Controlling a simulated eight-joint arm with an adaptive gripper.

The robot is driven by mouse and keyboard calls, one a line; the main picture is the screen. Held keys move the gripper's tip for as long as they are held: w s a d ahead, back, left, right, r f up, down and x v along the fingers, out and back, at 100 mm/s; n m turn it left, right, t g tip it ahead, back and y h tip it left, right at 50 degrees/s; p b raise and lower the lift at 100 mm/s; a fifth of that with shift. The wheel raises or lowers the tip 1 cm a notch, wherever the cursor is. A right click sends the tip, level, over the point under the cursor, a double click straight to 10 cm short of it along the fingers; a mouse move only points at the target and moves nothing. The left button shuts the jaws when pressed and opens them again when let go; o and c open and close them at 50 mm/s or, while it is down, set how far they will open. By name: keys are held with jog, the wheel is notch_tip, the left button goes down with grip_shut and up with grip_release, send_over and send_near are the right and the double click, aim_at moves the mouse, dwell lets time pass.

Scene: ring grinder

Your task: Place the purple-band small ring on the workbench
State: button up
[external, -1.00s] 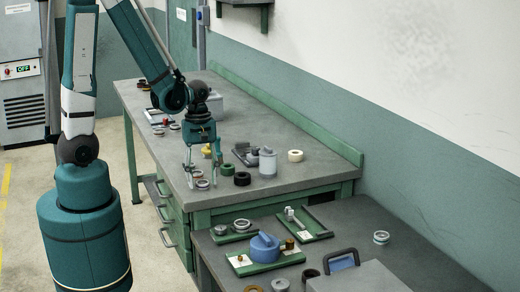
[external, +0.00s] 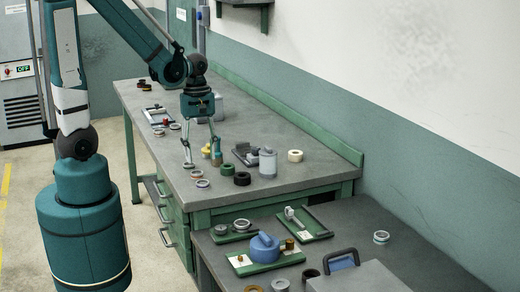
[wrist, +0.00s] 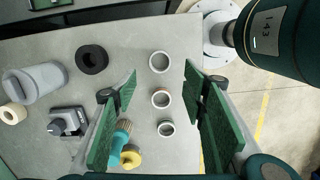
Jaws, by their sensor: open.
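Three small grey-white rings lie in a row on the grey workbench (external: 255,195) near its front edge. In the external view they are a far ring (external: 188,165), a middle ring (external: 197,173) and a near ring (external: 202,183). The wrist view shows an upper ring (wrist: 160,62), a middle ring (wrist: 161,98) and a lower ring (wrist: 166,129). I cannot make out a purple band on any of them. My gripper (external: 202,152) is open and empty above the bench, close to the far ring. In the wrist view its green pads stand either side of the row.
A black ring (wrist: 91,59), a grey cylinder (wrist: 36,82), a small dark device (wrist: 66,122) and a cream ring (wrist: 13,116) lie left of the row. A teal-handled tool (wrist: 121,130) and a yellow object (wrist: 131,157) are close to my left finger.

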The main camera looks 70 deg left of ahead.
jog(key=shift+a+r, duration=0.2)
jog(key=shift+r, duration=1.3)
jog(key=d+r+m+t, duration=0.2)
jog(key=r+m+t, duration=0.1)
jog(key=r+m, duration=0.4)
jog(key=d+r+m+t+y, duration=0.1)
jog(key=d+r+m+t, duration=0.2)
jog(key=r+m, duration=0.5)
jog(key=shift+s+d+m+t, duration=0.35)
jog(key=shift+s+m+t, duration=0.1)
jog(key=shift+m+t, duration=0.3)
